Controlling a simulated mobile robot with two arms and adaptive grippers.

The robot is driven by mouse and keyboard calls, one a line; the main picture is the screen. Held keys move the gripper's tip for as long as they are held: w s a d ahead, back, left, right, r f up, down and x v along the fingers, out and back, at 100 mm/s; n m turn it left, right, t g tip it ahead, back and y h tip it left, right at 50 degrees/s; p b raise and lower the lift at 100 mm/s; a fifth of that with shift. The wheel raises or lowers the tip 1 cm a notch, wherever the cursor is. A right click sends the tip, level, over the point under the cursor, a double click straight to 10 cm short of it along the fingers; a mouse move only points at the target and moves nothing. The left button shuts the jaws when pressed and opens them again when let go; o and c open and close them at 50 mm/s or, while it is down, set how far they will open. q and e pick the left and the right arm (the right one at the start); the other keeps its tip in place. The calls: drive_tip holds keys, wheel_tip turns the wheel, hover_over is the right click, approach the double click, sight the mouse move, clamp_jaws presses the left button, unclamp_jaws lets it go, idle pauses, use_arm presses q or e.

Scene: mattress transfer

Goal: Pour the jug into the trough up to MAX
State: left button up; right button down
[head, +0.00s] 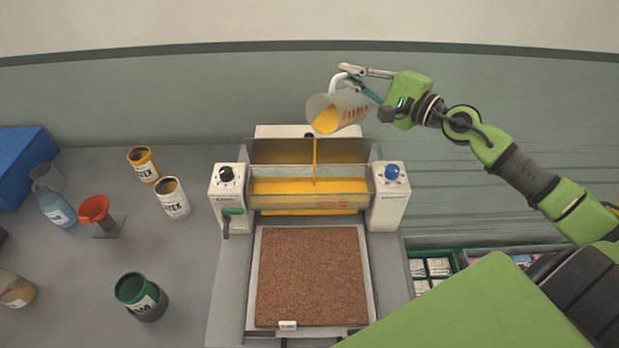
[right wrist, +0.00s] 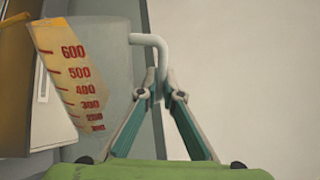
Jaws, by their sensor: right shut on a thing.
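A clear jug (head: 337,114) with red markings is tilted above the trough, and a thin yellow stream falls from it. The jug also shows in the right wrist view (right wrist: 110,62), with yellow liquid behind its scale. My right gripper (head: 352,80) is shut on the jug's white handle; it also shows in the right wrist view (right wrist: 163,95). The trough (head: 262,199) sits between two white end housings and holds a yellow pool. A MAX mark cannot be made out. My left gripper is not in view.
A brown board (head: 311,277) lies in front of the trough. A green crate (head: 446,251) is at right.

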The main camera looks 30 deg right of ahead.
drive_tip(key=shift+s+a+p, duration=0.15)
drive_tip(key=shift+a+p, duration=0.2)
drive_tip(key=shift+a, duration=0.05)
idle(0.4)
drive_tip(key=shift+d, duration=0.1)
drive_tip(key=d+f+m+b, duration=0.1)
drive_tip(key=b, duration=0.1)
drive_tip(key=w+d+f+m+b, duration=0.1)
drive_tip(key=d+m+b, duration=0.1)
drive_tip(key=b, duration=0.1)
drive_tip(key=shift+w+d+f+b, duration=0.2)
drive_tip(key=shift+d+f+b, duration=0.15)
drive_tip(key=shift+d+f, duration=0.05)
drive_tip(key=shift+w+d+r+m, duration=0.2)
drive_tip(key=shift+d+m, duration=0.2)
drive_tip(key=shift+m, duration=0.2)
drive_tip(key=w+d+f+m+b, duration=0.1)
drive_tip(key=d+f+m+b, duration=0.2)
drive_tip(key=f+m+b, duration=0.3)
drive_tip(key=w+d+f+m+b, duration=0.1)
drive_tip(key=d+f+m+b, duration=0.3)
drive_tip(key=f, duration=0.4)
drive_tip(key=shift+m, duration=0.4)
drive_tip(key=shift+w+a+r+p, duration=0.15)
drive_tip(key=shift+r+p, duration=0.4)
drive_tip(key=shift+r, duration=0.75)
drive_tip(key=shift+w+a+r+p, duration=0.15)
drive_tip(key=shift+r+p, duration=0.35)
drive_tip(key=shift+r, duration=0.75)
